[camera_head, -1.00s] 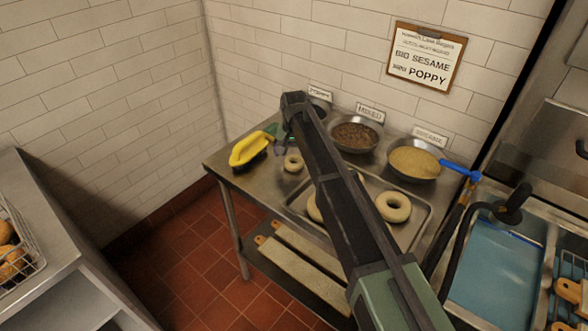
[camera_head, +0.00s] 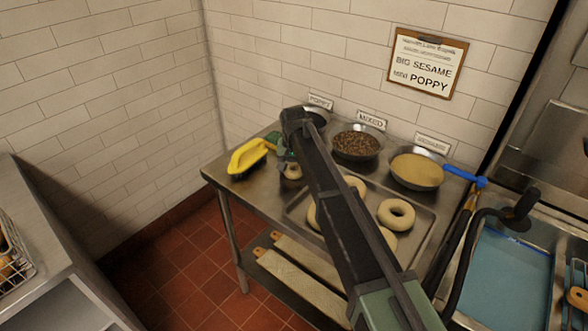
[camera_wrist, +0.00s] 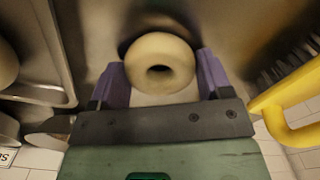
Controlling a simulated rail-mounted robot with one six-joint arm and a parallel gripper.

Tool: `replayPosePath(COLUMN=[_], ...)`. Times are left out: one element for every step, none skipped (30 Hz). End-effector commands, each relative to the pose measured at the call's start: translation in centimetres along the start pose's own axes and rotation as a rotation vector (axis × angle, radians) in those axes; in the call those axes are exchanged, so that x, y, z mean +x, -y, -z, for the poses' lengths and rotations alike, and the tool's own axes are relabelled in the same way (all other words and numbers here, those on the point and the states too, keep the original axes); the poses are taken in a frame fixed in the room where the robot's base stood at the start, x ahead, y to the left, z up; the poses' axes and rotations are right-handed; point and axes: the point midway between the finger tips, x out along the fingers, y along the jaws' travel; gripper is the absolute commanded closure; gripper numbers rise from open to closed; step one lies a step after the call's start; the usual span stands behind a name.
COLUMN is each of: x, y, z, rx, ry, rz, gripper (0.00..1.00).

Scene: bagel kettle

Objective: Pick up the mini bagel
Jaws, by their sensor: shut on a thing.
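The mini bagel (camera_wrist: 160,46) is a small pale ring with a dark hole, seen close up in the wrist view. My gripper (camera_wrist: 160,76) has one purple finger on each side of it and is shut on it. In the head view the mini bagel (camera_head: 292,171) shows at the left part of the steel table, just below my gripper (camera_head: 289,157), and is partly covered by it. I cannot tell whether it is clear of the tabletop.
A yellow-handled brush (camera_head: 249,156) lies close to the left. A tray (camera_head: 427,225) of larger bagels (camera_head: 396,214) sits to the right, partly behind my arm. Bowls of mixed topping (camera_head: 356,143) and sesame (camera_head: 417,170) stand along the back.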

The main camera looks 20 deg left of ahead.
Motion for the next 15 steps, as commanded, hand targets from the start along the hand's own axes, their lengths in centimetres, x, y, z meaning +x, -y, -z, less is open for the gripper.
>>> replayPosePath(x=[-0.3, -0.5, -0.8, -1.1, -1.4, -1.9, -2.4, -3.0, -3.8, -4.6, -5.4, -6.7, -7.6, -8.8, -10.4], y=[0.0, 0.0, 0.0, 0.0, 0.0, 0.0, 0.0, 0.0, 0.0, 0.0, 0.0, 0.0, 0.0, 0.0, 0.0], z=[0.0, 0.0, 0.0, 0.0, 0.0, 0.0, 0.0, 0.0, 0.0, 0.0, 0.0, 0.0, 0.0, 0.0, 0.0], rx=[0.0, 0.0, 0.0, 0.0, 0.0, 0.0, 0.0, 0.0, 0.0, 0.0, 0.0, 0.0, 0.0, 0.0, 0.0], ry=[0.0, 0.0, 0.0, 0.0, 0.0, 0.0, 0.0, 0.0, 0.0, 0.0, 0.0, 0.0, 0.0, 0.0, 0.0], rz=[0.0, 0.0, 0.0, 0.0, 0.0, 0.0, 0.0, 0.0, 0.0, 0.0, 0.0, 0.0, 0.0, 0.0, 0.0], gripper=[0.51, 0.51, 0.51, 0.51, 0.51, 0.51, 0.51, 0.51, 0.51, 0.51, 0.51, 0.51, 0.51, 0.51, 0.51])
